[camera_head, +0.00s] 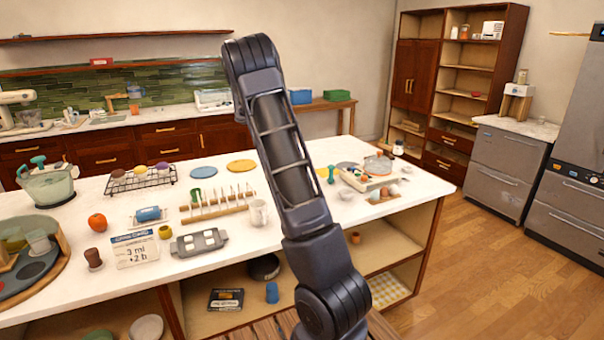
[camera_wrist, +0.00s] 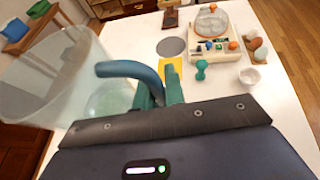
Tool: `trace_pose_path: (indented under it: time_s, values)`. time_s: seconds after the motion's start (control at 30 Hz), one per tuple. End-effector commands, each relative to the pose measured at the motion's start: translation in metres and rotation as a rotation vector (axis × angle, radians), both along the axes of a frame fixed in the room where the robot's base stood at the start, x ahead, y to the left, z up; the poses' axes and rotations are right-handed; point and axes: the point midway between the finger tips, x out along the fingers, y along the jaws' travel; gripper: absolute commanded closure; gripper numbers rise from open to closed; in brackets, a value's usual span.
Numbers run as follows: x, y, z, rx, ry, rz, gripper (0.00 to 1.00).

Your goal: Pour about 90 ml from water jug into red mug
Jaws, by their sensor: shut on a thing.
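A large clear water jug (camera_wrist: 50,75) with a blue-green handle (camera_wrist: 130,70) fills the left of the wrist view. My gripper (camera_wrist: 160,92) is shut on the handle; its fingertips are partly hidden behind the dark gripper body. The jug's lower part looks pale green, but I cannot tell the water level. In the head view my own arm hides the gripper, and I cannot make out the held jug. I see no clearly red mug in either view. A small brown-red cup (camera_head: 93,257) stands at the counter's front left in the head view.
The white island counter (camera_head: 330,215) holds a pegged wooden rack (camera_head: 218,205), a pale cup (camera_head: 258,213), a grey tray (camera_head: 199,243) and a glass vessel (camera_head: 48,187). A white bowl (camera_wrist: 250,76) and a green dumbbell-shaped thing (camera_wrist: 201,70) stand beyond my gripper.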

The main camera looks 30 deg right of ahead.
Motion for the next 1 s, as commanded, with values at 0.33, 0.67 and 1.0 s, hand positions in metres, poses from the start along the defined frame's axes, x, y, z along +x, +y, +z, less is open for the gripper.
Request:
trace_pose_path:
  time_s: [0.33, 0.67, 1.0]
  values:
    - [0.016, -0.015, -0.069, 0.001, 0.002, 0.097, 1.00]
    - [0.027, -0.022, -0.132, 0.001, 0.002, 0.203, 1.00]
    - [0.033, -0.022, -0.186, 0.003, 0.001, 0.328, 1.00]
